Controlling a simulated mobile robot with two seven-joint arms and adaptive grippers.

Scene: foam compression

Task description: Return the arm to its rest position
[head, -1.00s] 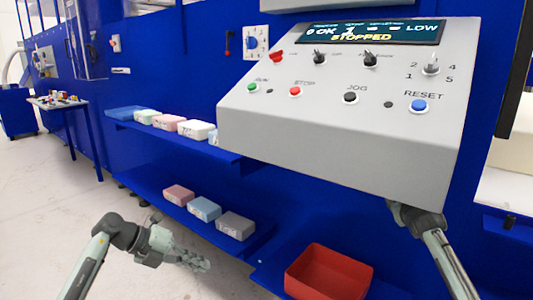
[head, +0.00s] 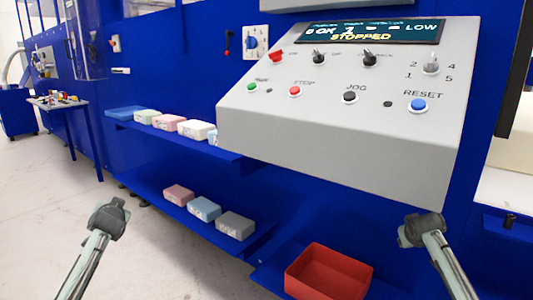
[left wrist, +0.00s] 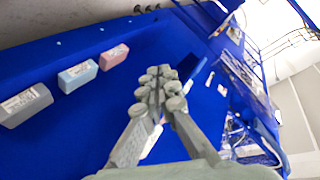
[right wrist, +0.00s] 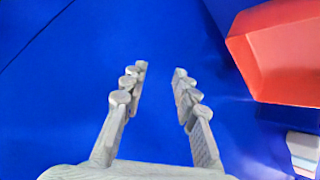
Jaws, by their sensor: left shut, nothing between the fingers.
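My left arm (head: 98,240) comes in from the lower left in the head view, and its fingers are hidden there. In the left wrist view my left gripper (left wrist: 162,92) has its fingertips together with nothing between them. My right arm (head: 435,250) stands at the lower right in the head view, below the grey control panel (head: 330,155), with its fingers hidden. In the right wrist view my right gripper (right wrist: 160,85) has its fingers spread apart and empty, in front of a blue surface.
A red bin (head: 328,272) stands at the bottom, left of my right arm. Foam blocks lie on the upper blue shelf (head: 240,168), with pink, blue and grey blocks (head: 204,209) on the lower shelf. Floor around my left arm is clear. The panel display (head: 365,32) reads STOPPED.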

